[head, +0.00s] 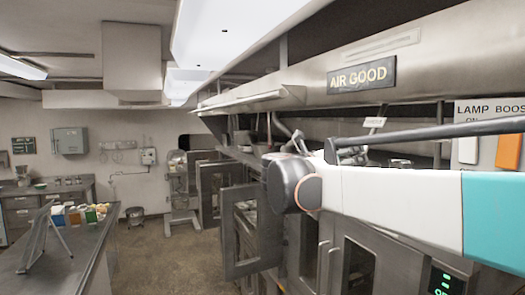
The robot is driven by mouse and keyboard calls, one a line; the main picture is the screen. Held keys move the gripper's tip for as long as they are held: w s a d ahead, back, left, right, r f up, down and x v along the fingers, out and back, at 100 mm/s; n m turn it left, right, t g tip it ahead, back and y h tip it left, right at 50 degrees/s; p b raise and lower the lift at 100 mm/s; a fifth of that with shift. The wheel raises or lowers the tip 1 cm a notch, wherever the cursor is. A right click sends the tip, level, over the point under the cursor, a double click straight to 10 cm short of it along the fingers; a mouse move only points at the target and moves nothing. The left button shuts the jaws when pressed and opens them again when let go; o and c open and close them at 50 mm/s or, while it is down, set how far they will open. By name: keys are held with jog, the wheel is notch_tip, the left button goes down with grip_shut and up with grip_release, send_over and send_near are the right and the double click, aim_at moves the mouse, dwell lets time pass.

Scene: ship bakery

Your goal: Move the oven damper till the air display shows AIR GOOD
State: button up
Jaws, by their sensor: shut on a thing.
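The air display (361,76) is a dark plate on the steel hood and reads AIR GOOD in pale letters. My white and teal arm reaches in from the right, below the display. A small pale tag (375,122) with unreadable lettering stands just above the gripper.
Steel ovens (365,268) line the right, with an oven door (245,230) standing open. A lamp panel (488,135) with white and orange switches is at the far right. A steel counter (85,250) with small cartons is at the left. The floor between is clear.

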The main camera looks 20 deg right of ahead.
jog(key=s+a, duration=0.5)
jog(key=a, duration=0.1)
jog(key=s+a+f+m+y+b, duration=0.2)
jog(key=s+f+m+y+b, duration=0.3)
jog(key=f, duration=0.8)
jog(key=s+a+f+m+y+b, duration=0.1)
jog(key=f+m+b, duration=0.2)
jog(key=f+b, duration=0.7)
jog(key=s+a+f+m+y+b, duration=0.2)
jog(key=s+f+m+b, duration=0.2)
jog(key=f, duration=1.2)
jog(key=s+a+f+m+y+b, duration=0.3)
jog(key=a+f+m+b, duration=0.1)
jog(key=f, duration=0.6)
jog(key=s+a+f+m+y+b, duration=0.3)
jog(key=a+f+m+b, duration=0.2)
jog(key=f, duration=0.6)
jog(key=s+a+f+m+t+y+b, duration=0.1)
jog(key=s+a+f+m+y+b, duration=0.2)
jog(key=a+f+m+b, duration=0.2)
notch_tip(320, 180, down, 6)
jog(key=m+b, duration=0.1)
jog(key=b, duration=0.2)
jog(key=shift+a+f+b, duration=0.25)
jog(key=shift+b, duration=0.1)
